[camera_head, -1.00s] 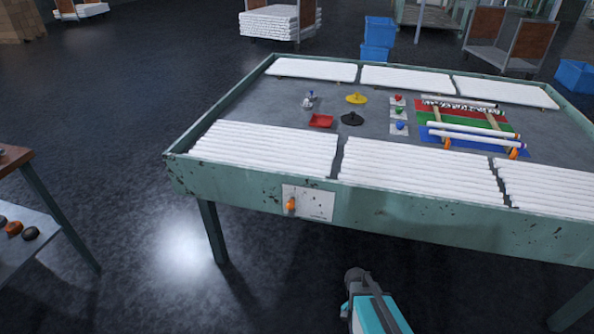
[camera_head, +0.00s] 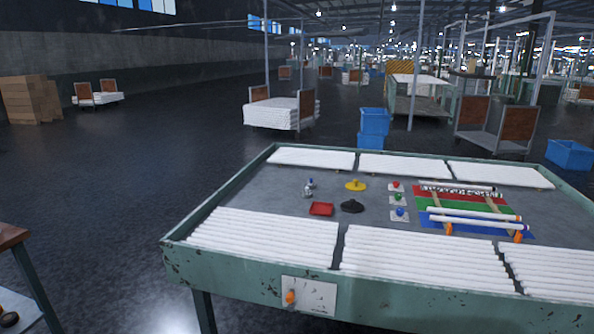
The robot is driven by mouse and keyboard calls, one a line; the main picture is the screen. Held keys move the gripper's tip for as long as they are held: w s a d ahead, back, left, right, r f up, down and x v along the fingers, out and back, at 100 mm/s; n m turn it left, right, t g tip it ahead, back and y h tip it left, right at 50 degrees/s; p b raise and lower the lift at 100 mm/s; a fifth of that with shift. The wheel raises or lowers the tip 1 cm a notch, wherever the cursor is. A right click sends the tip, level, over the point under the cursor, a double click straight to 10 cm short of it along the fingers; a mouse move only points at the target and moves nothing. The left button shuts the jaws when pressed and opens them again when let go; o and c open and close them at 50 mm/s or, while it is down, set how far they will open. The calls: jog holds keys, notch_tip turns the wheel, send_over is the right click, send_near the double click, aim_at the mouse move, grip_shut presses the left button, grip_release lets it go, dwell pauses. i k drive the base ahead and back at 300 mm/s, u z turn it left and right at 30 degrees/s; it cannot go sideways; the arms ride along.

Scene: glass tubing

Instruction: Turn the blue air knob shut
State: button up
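A small blue round piece (camera_head: 400,211) sits on a white plate on the table top, in line with a green one (camera_head: 398,197) and a red one (camera_head: 396,185). A small silver item with a bluish part (camera_head: 309,188) stands further left on the table. I cannot tell which blue part is the air knob, or how it is turned. An orange knob (camera_head: 290,297) is on a white panel (camera_head: 318,296) on the table's front side. My gripper is not in view.
The green table (camera_head: 230,277) carries bundles of white tubes (camera_head: 265,238) along its front and back. A red tray (camera_head: 321,208), a yellow piece (camera_head: 355,185) and a black piece (camera_head: 352,206) lie mid-table. Blue crates (camera_head: 373,127) stand behind.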

aim_at(400, 210)
jog(key=k, duration=0.65)
jog(key=z, duration=0.4)
jog(key=i, duration=0.9)
jog(key=z, duration=0.5)
jog(key=i, duration=0.85)
jog(key=z, duration=0.1)
